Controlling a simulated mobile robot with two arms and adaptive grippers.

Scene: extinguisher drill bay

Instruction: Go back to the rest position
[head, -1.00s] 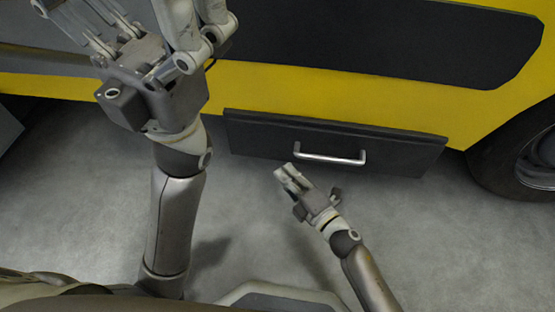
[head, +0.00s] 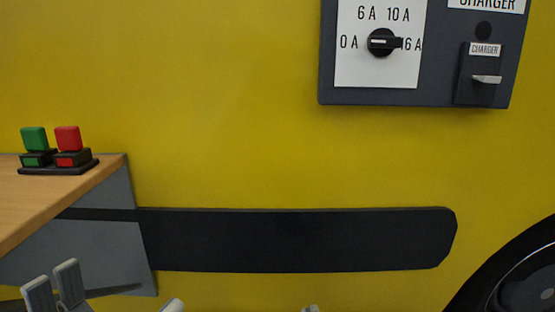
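The tips of my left gripper (head: 112,291) show at the lower left edge of the head view. Pale fingertips stand on either side of a wide gap with nothing between them, so it looks open. Only a small tip of my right gripper (head: 310,308) shows at the bottom middle. The rest of it is cut off, so its opening is hidden. Both grippers are low in front of the yellow vehicle side (head: 250,150). Nothing is seen held.
A wooden bench (head: 50,205) with a green button (head: 34,138) and a red button (head: 68,138) juts in at left. A dark charger panel (head: 440,95) with a dial (head: 382,42) hangs upper right. A dark strip (head: 300,240) and a wheel (head: 525,285) are lower down.

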